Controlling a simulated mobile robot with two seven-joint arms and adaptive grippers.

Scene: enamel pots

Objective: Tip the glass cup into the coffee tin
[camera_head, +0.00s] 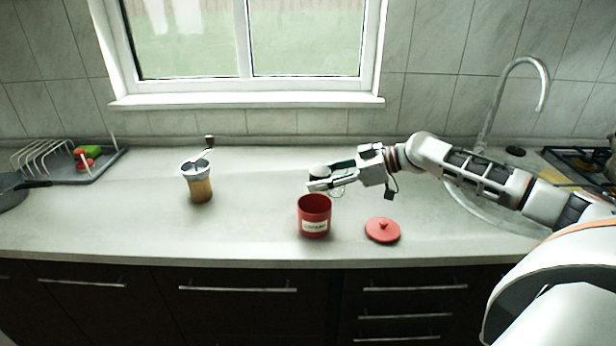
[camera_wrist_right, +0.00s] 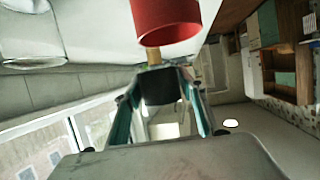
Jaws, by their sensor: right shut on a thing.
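The coffee tin (camera_head: 314,226) is an open red canister with a white label, upright near the counter's front edge. It also shows at the top of the right wrist view (camera_wrist_right: 165,18). My right gripper (camera_head: 322,180) is just above and behind the tin's mouth, turned on its side. It is shut on the glass cup (camera_head: 337,192), of which only a faint clear outline shows below the fingers. In the right wrist view, the fingers (camera_wrist_right: 165,105) stand apart around something see-through. The cup's tilt and contents cannot be made out. My left gripper is out of view.
The red lid (camera_head: 382,231) lies right of the tin. A coffee grinder (camera_head: 199,185) stands to the left. A dish rack (camera_head: 70,163) is at far left, a sink with a tap (camera_head: 542,85) at right. The counter between grinder and tin is clear.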

